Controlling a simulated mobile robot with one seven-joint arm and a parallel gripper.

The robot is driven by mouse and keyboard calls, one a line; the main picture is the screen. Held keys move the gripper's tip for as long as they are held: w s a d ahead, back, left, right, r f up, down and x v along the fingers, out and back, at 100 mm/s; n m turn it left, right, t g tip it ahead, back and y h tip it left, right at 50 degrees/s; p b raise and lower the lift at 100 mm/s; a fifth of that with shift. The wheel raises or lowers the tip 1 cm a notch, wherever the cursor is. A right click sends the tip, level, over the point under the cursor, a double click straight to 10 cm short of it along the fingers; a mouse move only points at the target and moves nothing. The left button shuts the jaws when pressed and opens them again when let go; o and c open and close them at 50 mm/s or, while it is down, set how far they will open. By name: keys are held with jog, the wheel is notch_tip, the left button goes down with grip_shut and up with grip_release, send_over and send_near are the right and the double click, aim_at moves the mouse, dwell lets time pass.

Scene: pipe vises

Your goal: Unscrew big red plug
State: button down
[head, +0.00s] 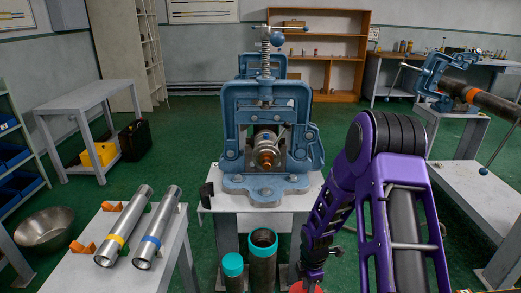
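A red round piece (305,287) shows at the bottom edge, partly cut off; I cannot tell whether it is the big red plug. The dark lower end of my purple arm, with my gripper (309,272), comes down just above it. The fingers are too dark and small to make out, and contact cannot be told. A blue pipe vise (229,125) stands on a white table, holding a metal pipe (265,141) end-on.
Two steel pipes (124,226) with yellow and blue bands lie on a left table. Two upright pipes with teal rims (263,236) stand before the vise table. Another vise (434,74) holds a brown pipe at right. A metal bowl (44,228) is at left.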

jog(key=n, duration=0.2)
jog(key=n+p, duration=0.1)
jog(key=n, duration=0.1)
jog(key=n+p, duration=0.1)
jog(key=n, duration=0.1)
jog(key=shift+r, duration=0.25)
jog(key=shift+f+n+p, duration=0.25)
jog(key=shift+n+p, duration=0.2)
jog(key=shift+n, duration=0.85)
jog(key=c, duration=0.7)
grip_release()
notch_tip(320, 180, up, 2)
jog(key=shift+r+p, duration=0.25)
jog(key=shift+p, duration=0.8)
jog(key=shift+f, duration=0.15)
